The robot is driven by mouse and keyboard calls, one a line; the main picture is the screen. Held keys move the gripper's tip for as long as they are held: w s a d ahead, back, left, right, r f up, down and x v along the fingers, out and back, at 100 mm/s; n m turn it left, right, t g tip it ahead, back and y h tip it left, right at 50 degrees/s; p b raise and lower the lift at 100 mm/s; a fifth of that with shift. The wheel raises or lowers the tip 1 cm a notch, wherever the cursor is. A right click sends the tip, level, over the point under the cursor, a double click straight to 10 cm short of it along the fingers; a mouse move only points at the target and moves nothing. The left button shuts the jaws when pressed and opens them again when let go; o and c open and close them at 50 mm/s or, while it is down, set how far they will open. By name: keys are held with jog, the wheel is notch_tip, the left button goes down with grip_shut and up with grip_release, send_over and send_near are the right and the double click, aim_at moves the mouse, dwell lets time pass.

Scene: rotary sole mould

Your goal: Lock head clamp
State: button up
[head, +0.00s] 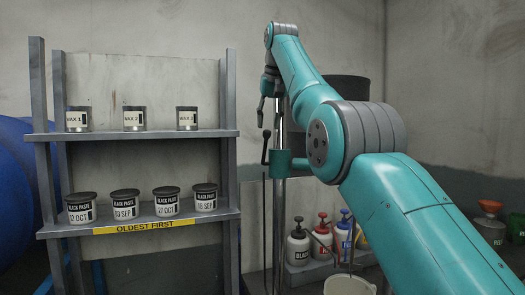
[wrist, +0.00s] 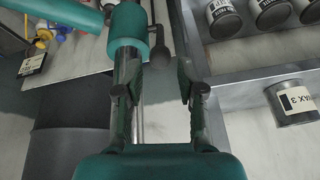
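The head clamp is a teal collar (head: 280,163) on an upright steel post (head: 279,195). Its black lever (head: 265,148) stands upright at the collar's left side, with a round knob on top. In the wrist view the collar (wrist: 127,27) is at the top and the lever's knob (wrist: 160,54) shows just beyond the fingertips, between them in the picture. My gripper (head: 269,106) is above the lever, pointing down. In the wrist view my gripper (wrist: 157,75) has its fingers apart and nothing between them; I see no contact with the lever.
A shelf rack (head: 150,135) with wax tins and black paste tubs stands to the left. A dark cylinder (head: 350,87) is behind my arm. Several pump bottles (head: 298,245) and a pale bucket (head: 348,285) are low beside the post. A blue drum (head: 14,200) is far left.

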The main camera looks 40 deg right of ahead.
aim_at(265, 150)
jog(key=x, duration=1)
grip_shut()
